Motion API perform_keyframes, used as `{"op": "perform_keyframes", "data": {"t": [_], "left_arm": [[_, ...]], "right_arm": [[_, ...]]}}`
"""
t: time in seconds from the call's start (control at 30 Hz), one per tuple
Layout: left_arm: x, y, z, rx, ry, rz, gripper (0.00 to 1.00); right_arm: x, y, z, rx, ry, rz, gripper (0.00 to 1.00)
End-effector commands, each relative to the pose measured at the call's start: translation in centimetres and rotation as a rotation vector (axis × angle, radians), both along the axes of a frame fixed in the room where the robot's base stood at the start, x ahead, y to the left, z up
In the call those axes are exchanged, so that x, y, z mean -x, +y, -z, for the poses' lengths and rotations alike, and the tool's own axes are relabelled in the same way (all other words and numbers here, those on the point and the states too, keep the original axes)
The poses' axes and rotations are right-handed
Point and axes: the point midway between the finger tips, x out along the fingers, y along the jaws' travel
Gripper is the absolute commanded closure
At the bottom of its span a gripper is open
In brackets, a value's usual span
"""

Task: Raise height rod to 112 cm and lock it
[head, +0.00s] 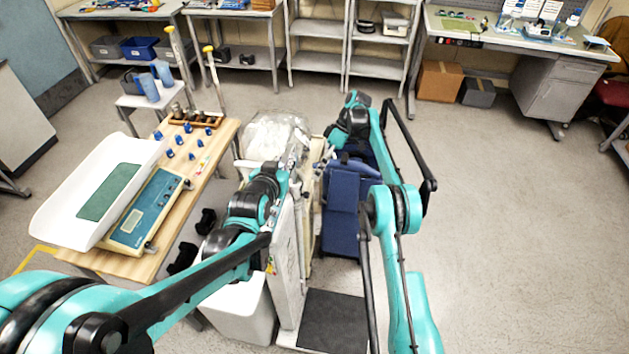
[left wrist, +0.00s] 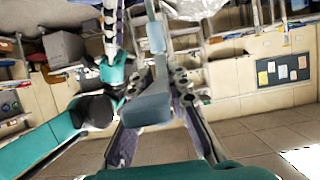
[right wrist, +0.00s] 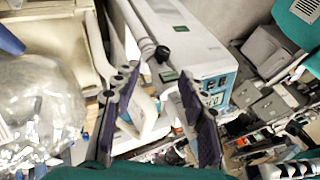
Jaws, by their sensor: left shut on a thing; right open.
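The scale's white column (head: 285,262) stands upright behind a dark foot platform (head: 336,318) in the head view. In the left wrist view a grey-blue block (left wrist: 148,108) on a pale rod (left wrist: 154,45) lies between the fingers of my left gripper (left wrist: 160,90), which is shut on it. In the right wrist view my right gripper (right wrist: 156,82) is open. A white rod (right wrist: 133,28) with a black knob (right wrist: 162,53) shows just beyond its fingertips. In the head view both hands are near the column top; their fingertips are too small to make out. The height marks cannot be read.
A wooden table (head: 205,172) with a baby scale (head: 95,190) stands at the left. A white bin (head: 240,305) is at the front left. The right floor is clear.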

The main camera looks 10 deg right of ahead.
Motion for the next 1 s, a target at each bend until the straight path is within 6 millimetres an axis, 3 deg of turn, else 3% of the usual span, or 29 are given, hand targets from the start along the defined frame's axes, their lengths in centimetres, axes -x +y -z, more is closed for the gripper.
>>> {"op": "perform_keyframes", "data": {"t": [0.23,0.63,0.83,1.0], "left_arm": [[-0.1,0.0,-0.1,0.001,-0.002,0.0,1.0],[-0.1,0.0,-0.1,0.0,-0.002,-0.001,1.0],[-0.1,0.0,-0.1,0.001,-0.003,-0.001,1.0],[-0.1,0.0,-0.1,0.001,-0.002,0.0,1.0]], "right_arm": [[0.4,0.0,-2.4,0.045,-0.155,0.007,0.57],[3.7,-0.5,-4.8,0.124,-0.377,-0.001,0.57],[4.1,-0.3,-4.2,0.133,-0.4,-0.004,0.57],[3.9,0.8,-1.6,0.132,-0.4,-0.006,0.57]]}}
